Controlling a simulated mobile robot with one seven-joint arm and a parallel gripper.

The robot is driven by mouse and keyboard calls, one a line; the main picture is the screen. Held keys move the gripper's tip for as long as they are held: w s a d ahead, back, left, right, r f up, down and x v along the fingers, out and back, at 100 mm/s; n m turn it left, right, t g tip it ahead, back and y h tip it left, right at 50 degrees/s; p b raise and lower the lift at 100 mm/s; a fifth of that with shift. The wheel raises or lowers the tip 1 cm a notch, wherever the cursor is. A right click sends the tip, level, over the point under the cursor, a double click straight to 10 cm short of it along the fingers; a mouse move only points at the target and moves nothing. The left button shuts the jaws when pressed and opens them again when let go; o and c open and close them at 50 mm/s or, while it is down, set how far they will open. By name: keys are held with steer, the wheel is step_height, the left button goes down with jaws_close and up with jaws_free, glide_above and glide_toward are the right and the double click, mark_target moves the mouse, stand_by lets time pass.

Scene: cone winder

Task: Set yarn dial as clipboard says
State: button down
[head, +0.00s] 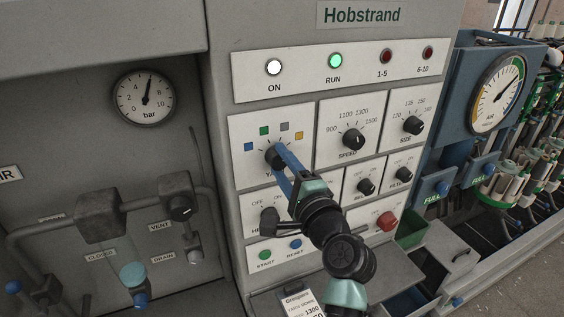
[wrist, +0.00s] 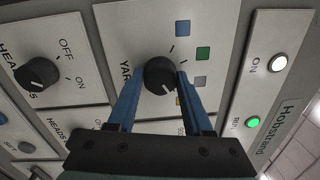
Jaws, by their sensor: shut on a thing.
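The yarn dial (head: 274,158) is a dark round knob on a white panel, with blue, green, grey and tan swatches in an arc around it. My gripper (head: 279,160) reaches it from the lower right, and its blue fingers are shut on the knob. In the wrist view the knob (wrist: 158,72) sits between the two fingertips (wrist: 160,78). Its pale mark seems to face the lower right there, near the tan swatch, but the exact setting is hard to tell.
The speed dial (head: 353,140) and size dial (head: 413,125) are to the right. A red button (head: 387,221) is right of my arm. The run lamp (head: 335,61) glows green.

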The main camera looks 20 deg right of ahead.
steer(key=shift+c, duration=1.6)
jaws_free()
steer(key=shift+s, duration=0.15)
steer(key=shift+s+f, duration=0.1)
steer(key=shift+s, duration=0.15)
steer(key=s+b, duration=0.5)
steer(key=s, duration=0.7)
steer(key=shift+d+f, duration=0.25)
